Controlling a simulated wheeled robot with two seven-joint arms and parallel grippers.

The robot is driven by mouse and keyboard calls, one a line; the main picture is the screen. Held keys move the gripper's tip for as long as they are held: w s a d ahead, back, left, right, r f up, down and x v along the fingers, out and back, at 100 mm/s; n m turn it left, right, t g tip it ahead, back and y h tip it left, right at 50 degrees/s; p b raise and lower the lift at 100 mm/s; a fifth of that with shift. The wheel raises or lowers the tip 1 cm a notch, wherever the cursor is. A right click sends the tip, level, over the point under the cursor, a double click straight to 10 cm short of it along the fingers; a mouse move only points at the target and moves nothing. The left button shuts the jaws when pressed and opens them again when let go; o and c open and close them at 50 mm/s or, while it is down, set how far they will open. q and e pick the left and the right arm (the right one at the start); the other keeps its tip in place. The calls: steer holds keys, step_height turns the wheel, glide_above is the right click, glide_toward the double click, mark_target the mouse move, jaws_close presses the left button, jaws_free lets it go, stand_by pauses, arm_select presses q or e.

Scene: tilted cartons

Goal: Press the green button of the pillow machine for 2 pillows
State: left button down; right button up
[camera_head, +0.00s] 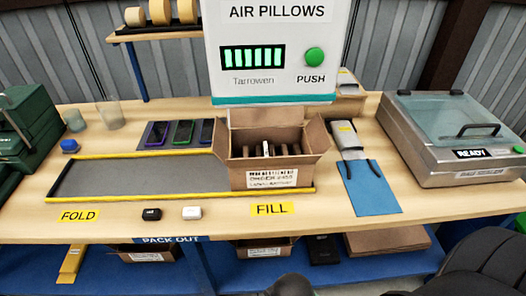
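The pillow machine (340,45) is a white box labelled "AIR PILLOWS" at the top centre. Its round green button (315,57) is on the right of its front, above the word "PUSH". A display (252,58) left of the button shows several lit green bars. An open carton (265,178) stands directly below the machine, with dark upright items or dividers inside and one small white item. No pillow can be made out in it. Neither gripper is in view; only dark parts of my arms show along the bottom edge, well away from the button.
A grey sealing machine (445,140) marked "READY" stands right. A blue mat (369,188) lies right of the carton. Phones (182,132), a yellow-edged grey tray (130,178) and two small cases lie left. The table front near the "FILL" label (272,209) is mostly clear.

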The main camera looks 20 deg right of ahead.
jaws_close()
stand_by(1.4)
